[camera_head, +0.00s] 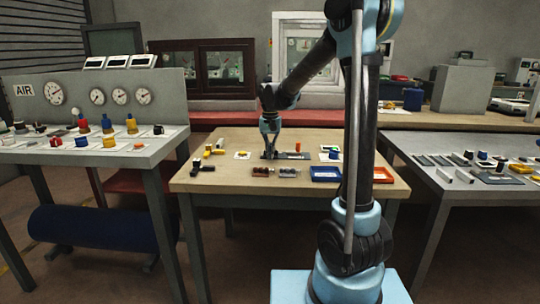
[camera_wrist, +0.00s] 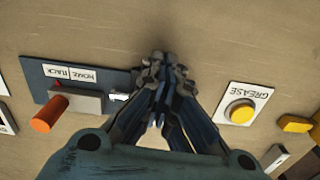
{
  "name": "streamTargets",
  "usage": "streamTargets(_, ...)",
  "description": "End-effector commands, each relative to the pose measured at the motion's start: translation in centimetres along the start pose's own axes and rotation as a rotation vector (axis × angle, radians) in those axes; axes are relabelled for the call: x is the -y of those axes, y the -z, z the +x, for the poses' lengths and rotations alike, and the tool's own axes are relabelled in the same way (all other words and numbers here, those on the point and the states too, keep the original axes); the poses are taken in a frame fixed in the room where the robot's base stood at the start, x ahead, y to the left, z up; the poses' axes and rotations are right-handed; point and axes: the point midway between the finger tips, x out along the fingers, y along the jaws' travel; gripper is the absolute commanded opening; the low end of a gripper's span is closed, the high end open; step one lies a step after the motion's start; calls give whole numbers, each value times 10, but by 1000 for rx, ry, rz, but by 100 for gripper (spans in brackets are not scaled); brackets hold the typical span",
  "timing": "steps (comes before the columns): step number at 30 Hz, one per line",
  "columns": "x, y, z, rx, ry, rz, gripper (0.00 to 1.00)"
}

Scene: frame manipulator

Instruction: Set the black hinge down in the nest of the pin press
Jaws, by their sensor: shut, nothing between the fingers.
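My gripper (camera_head: 269,154) is shut and empty, pointing down low over the middle of the wooden table. In the wrist view its fingers (camera_wrist: 164,68) are closed together, beside the end of a dark blue-grey plate. That plate (camera_wrist: 108,80), which looks like the pin press base, carries two white labels, a grey block and an orange cylinder (camera_wrist: 47,114). The plate also shows in the head view (camera_head: 295,156), right of my gripper. I cannot tell the black hinge for sure; small dark pieces (camera_head: 196,166) lie at the table's left. The nest is hidden or unclear.
A white GREASE card with a yellow button (camera_wrist: 241,112) lies beside my gripper. Yellow parts (camera_head: 215,149) lie farther left. A blue tray (camera_head: 326,179) and an orange tray (camera_head: 383,178) stand at the right. Brown and grey pieces (camera_head: 263,172) lie near the front.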

Motion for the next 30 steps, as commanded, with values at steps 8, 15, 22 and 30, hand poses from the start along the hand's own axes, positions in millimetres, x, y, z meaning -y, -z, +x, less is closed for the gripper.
streamTargets(8,0,1,0,0,0,0,0)
streamTargets(15,0,22,0,0,0,3,0)
streamTargets(22,0,25,0,0,0,1,0)
streamTargets(30,-1,21,0,0,0,1,0)
